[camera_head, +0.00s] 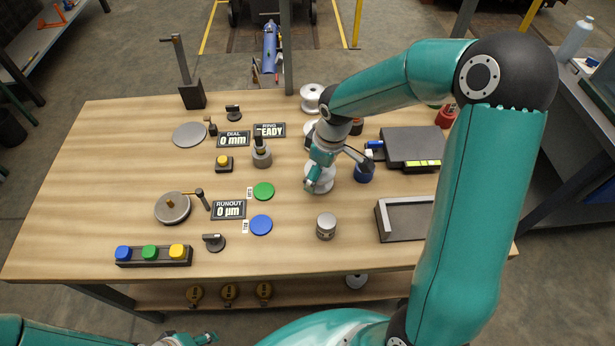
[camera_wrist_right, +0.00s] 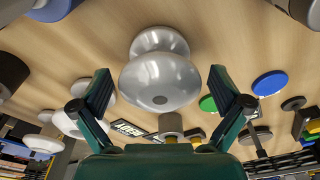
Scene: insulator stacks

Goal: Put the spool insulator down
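A green disc (camera_head: 263,191) and a blue disc (camera_head: 260,225) lie left of the spool. Another white spool (camera_head: 312,97) stands farther back. A grey tray (camera_head: 386,222) lies right.

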